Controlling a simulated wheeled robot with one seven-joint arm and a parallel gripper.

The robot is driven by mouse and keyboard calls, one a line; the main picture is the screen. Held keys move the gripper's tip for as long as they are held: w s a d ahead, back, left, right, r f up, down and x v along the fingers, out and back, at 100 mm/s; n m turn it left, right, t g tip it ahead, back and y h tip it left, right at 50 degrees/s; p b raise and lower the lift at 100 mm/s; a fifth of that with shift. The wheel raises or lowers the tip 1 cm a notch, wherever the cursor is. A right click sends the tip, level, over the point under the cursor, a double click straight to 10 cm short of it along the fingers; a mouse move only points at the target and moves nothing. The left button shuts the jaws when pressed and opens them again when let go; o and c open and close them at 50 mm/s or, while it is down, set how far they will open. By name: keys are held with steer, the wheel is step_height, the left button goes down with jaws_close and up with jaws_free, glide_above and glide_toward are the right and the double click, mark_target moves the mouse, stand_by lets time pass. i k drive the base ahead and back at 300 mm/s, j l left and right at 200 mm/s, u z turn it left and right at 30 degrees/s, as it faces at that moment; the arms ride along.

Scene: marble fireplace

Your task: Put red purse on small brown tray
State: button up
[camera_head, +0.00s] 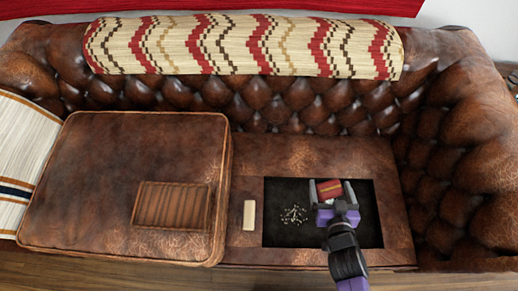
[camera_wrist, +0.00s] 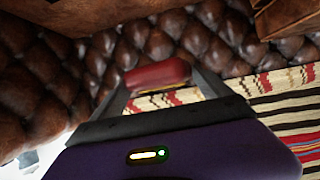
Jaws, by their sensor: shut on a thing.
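The red purse (camera_head: 330,189) is held between the two fingers of my gripper (camera_head: 331,184), over the black mat on the right seat of the leather sofa. In the wrist view the purse (camera_wrist: 158,73) sits between the finger ends, and my gripper (camera_wrist: 162,82) is shut on it. The purse appears raised above the mat. The small brown tray (camera_head: 172,205), ribbed and rectangular, lies on the raised left seat cushion, well to the left of my gripper. The tray looks empty.
The black mat (camera_head: 280,235) bears a small cluster of light bits (camera_head: 294,215). A cream block (camera_head: 249,215) lies left of it. The left cushion (camera_head: 100,160) stands higher than the right seat. A patterned blanket (camera_head: 240,45) covers the backrest, and a striped cloth (camera_head: 20,160) hangs at far left.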

mark_target(151, 206)
steer(key=j+u, duration=0.1)
steer(key=j, duration=0.85)
steer(key=i+j+u, duration=0.15)
steer(key=j, duration=0.75)
steer(key=k, duration=0.05)
